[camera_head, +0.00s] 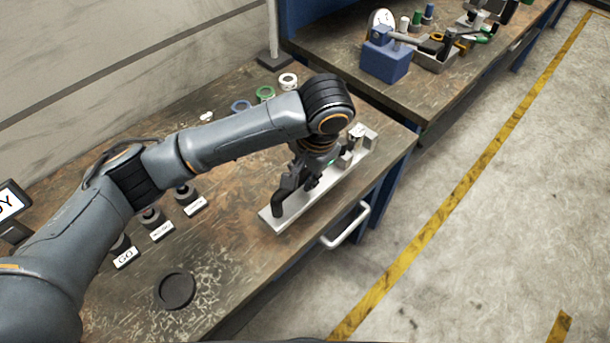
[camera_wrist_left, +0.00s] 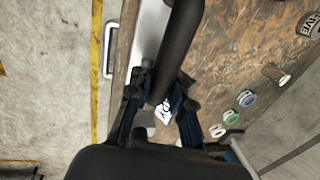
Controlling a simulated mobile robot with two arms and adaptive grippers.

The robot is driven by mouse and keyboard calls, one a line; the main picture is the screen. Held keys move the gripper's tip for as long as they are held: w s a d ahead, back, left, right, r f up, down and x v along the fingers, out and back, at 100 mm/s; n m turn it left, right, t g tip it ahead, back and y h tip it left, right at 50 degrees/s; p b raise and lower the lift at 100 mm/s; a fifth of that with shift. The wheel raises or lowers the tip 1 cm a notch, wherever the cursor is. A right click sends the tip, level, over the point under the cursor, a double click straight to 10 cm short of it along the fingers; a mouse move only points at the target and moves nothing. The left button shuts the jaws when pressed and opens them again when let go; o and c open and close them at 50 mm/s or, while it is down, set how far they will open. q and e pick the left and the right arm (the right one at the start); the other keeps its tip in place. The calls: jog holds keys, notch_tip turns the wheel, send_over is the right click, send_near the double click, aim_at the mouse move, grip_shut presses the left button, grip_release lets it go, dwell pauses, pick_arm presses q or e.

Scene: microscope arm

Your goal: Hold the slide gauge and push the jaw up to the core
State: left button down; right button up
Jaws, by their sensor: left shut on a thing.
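The slide gauge (camera_head: 300,204) is a long silver plate on the workbench, running diagonally, with a black handle (camera_head: 281,202) near its close end and small metal blocks (camera_head: 369,139) at its far end. A small pale piece (camera_head: 356,130), perhaps the core, sits among these blocks; I cannot tell if the jaw touches it. My left gripper (camera_head: 311,180) comes down over the gauge and is shut on the black handle, which also shows between the fingers in the left wrist view (camera_wrist_left: 180,40). My wrist and gripper hide the middle of the gauge. My right gripper is not in view.
Green (camera_head: 265,94), blue (camera_head: 241,106) and white (camera_head: 288,80) rings lie behind my arm. Dark parts stand by labels, one reading GO (camera_head: 125,258). A round black disc (camera_head: 176,291) lies at the front. A second bench holds a blue block (camera_head: 386,62). The floor at right is clear.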

pick_arm(q)
jog(key=shift+w+f+b, duration=0.35)
jog(key=shift+w+f, duration=0.5)
jog(key=shift+w, duration=0.2)
jog(key=shift+w+f+b, duration=0.35)
jog(key=shift+w+f, duration=0.45)
jog(key=shift+w, duration=0.3)
jog(key=shift+w+f+b, duration=0.35)
jog(key=shift+w+f, duration=0.5)
jog(key=shift+w, duration=0.2)
jog(key=shift+w+f+b, duration=0.7)
jog(key=shift+w+f, duration=0.3)
jog(key=shift+w, duration=0.2)
jog(key=shift+w+f+b, duration=0.65)
jog(key=shift+w+f, duration=0.35)
jog(key=shift+w, duration=0.2)
jog(key=shift+f, duration=0.35)
jog(key=shift+s+f, duration=0.1)
jog(key=shift+f, duration=0.1)
jog(key=shift+r, duration=0.1)
